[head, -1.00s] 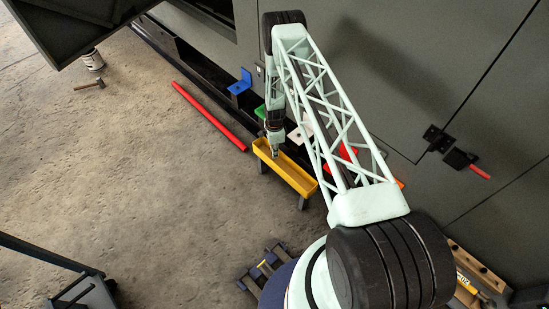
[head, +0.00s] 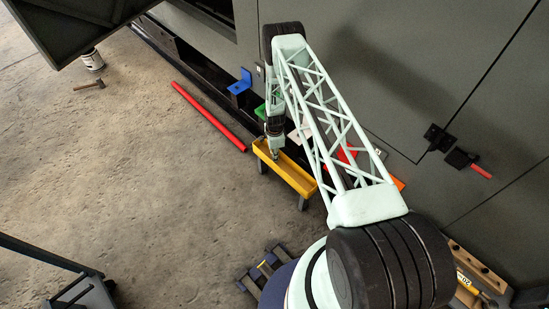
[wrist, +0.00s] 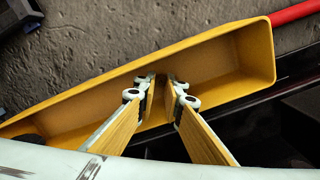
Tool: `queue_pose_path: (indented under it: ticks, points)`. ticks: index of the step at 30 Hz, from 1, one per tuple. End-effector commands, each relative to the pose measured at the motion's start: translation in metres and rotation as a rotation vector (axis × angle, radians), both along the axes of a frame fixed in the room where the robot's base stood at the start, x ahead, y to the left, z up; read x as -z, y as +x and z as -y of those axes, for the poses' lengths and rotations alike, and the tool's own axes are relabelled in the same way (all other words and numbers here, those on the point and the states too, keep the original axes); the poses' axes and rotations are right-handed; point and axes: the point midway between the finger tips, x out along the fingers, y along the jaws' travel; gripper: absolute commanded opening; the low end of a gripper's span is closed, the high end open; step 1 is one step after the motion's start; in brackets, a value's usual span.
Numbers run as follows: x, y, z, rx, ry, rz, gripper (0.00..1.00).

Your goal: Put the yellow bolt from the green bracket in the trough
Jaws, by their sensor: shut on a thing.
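The yellow trough (head: 296,180) stands on short legs beside the dark enclosure; in the wrist view, its open inside (wrist: 235,62) stretches across the picture. My gripper (head: 276,156) is at the trough's far left end in the head view. In the wrist view, my gripper (wrist: 161,84) points down into the trough's opening, with its fingertips between the walls. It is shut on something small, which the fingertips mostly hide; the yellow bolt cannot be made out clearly. The green bracket (head: 261,110) is on the enclosure's lower edge, partly behind my arm.
A blue bracket (head: 240,83) sits left of the green one, and a white bracket (head: 295,136) and a red bracket (head: 346,154) lie to its right. A red bar (head: 208,116) lies on the floor left of the trough. The open floor at left is mostly clear.

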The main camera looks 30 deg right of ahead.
Motion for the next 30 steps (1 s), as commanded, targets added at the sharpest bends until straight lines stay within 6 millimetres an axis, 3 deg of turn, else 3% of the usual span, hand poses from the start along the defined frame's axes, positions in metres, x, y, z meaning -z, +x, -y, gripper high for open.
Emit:
queue_pose_path:
  ticks: [4, 5, 9, 23, 30]
  points:
    - [0.004, 0.0, 0.0, 0.0, 0.0, 0.0, 0.01]
    - [0.003, 0.0, 0.0, 0.0, 0.0, 0.0, 0.11]
    - [0.003, 0.0, 0.0, 0.0, 0.0, 0.0, 0.23]
    - [0.001, 0.0, 0.0, 0.0, 0.0, 0.0, 0.23]
    - [-0.013, 0.001, 0.0, 0.0, 0.0, 0.001, 0.23]
